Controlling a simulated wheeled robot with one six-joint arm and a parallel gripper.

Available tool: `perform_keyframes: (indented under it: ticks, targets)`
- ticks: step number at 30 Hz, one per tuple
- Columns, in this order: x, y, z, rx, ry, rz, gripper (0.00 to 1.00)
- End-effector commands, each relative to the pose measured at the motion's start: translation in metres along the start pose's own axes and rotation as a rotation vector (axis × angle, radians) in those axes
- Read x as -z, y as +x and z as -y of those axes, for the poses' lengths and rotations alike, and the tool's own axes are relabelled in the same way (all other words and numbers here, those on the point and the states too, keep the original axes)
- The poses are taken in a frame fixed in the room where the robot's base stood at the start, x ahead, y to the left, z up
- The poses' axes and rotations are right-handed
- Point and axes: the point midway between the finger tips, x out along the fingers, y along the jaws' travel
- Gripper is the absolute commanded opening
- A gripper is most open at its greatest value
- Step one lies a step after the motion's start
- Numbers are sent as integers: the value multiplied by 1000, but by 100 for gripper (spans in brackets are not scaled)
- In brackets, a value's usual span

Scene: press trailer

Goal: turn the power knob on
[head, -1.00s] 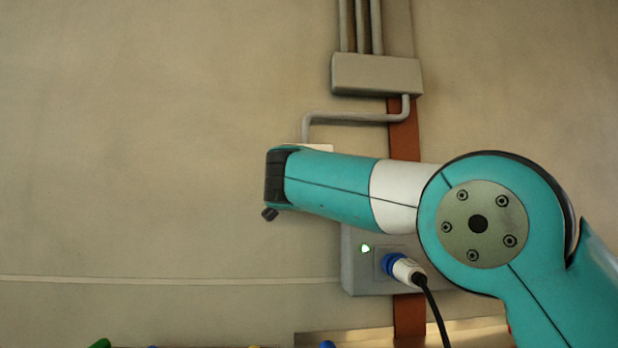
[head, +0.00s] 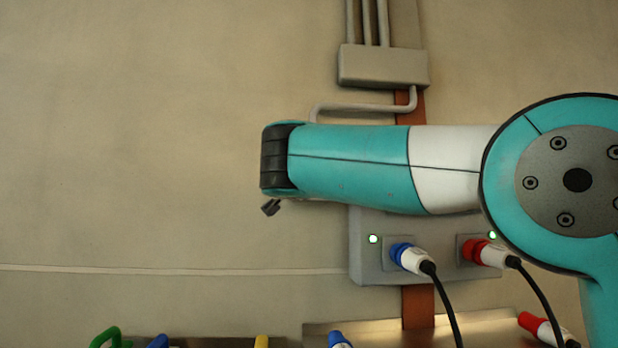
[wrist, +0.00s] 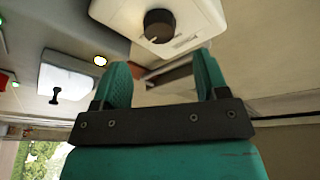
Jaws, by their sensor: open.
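A round black knob (wrist: 159,26) with a pale mark sits on a white box (wrist: 188,38) at the top of the wrist view. I take this to be the power knob. My gripper (wrist: 162,70) shows in the wrist view with its two teal fingers apart and nothing between them. The knob is beyond the fingertips, roughly in line with the gap, and they look apart from it. In the head view my arm crosses the wall and I cannot make out the knob or the fingers.
A grey socket box (head: 365,265) on the wall carries a blue plug (head: 410,258) and a red plug (head: 485,252) with black cables. A grey junction box (head: 383,67) is above. A white switch box (wrist: 68,82) with a black lever shows left of my gripper. The left wall is bare.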

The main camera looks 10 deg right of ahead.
Motion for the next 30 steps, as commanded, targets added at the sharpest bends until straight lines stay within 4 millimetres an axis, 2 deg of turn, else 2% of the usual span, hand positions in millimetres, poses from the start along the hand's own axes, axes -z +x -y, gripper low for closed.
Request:
perform_keyframes:
  ticks: [1,6,12,18,30]
  targets:
    - [-3,-16,0,5,2,3,67]
    - [-3,-59,0,5,2,2,67]
    - [-2,-96,0,3,2,2,67]
    - [0,-112,0,1,1,0,67]
    - [0,-113,0,0,1,-1,67]
